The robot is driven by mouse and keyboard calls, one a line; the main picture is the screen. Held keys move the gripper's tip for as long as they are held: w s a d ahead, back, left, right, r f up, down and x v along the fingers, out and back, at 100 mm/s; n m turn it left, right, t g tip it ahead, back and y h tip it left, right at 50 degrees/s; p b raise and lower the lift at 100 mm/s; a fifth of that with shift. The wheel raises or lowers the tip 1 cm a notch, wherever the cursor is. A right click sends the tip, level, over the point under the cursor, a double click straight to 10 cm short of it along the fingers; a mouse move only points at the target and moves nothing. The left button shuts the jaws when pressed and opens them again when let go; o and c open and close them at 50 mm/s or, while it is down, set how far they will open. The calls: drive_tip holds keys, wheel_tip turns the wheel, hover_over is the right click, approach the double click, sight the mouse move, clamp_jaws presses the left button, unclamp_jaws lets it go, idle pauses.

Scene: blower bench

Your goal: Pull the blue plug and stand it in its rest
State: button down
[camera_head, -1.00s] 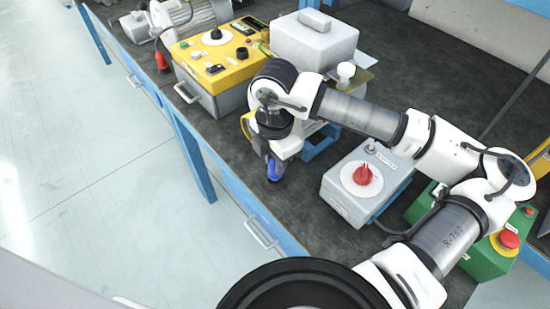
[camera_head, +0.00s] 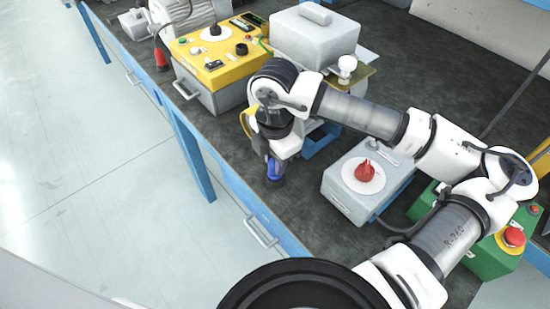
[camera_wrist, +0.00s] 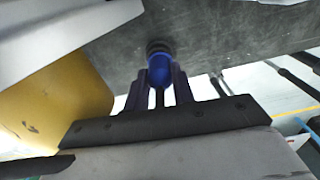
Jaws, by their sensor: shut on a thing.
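The blue plug (camera_head: 273,168) is held in my gripper (camera_head: 270,160), above or at the dark bench top near its front edge. In the wrist view the plug (camera_wrist: 160,72) sits between the two dark fingers of my gripper (camera_wrist: 161,82), with a dark ringed end pointing away from the fingers toward the grey bench surface. I cannot tell whether that end touches the bench. A blue bracket (camera_head: 318,146) stands just right of my wrist, partly hidden by it. I cannot make out the plug's rest or its socket.
A yellow-topped control box (camera_head: 215,55) and a grey lidded case (camera_head: 312,38) stand behind. A grey box with a red knob (camera_head: 364,171) is to the right, then a green box with a red button (camera_head: 513,237). The blue bench edge (camera_head: 250,205) runs close in front.

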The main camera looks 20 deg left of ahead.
drive_tip(key=c, duration=1.1)
unclamp_jaws()
wheel_tip(320, 180, up, 14)
drive_tip(key=shift+f+b, duration=0.1)
drive_tip(key=shift+b, duration=0.45)
drive_tip(key=shift+s, duration=0.1)
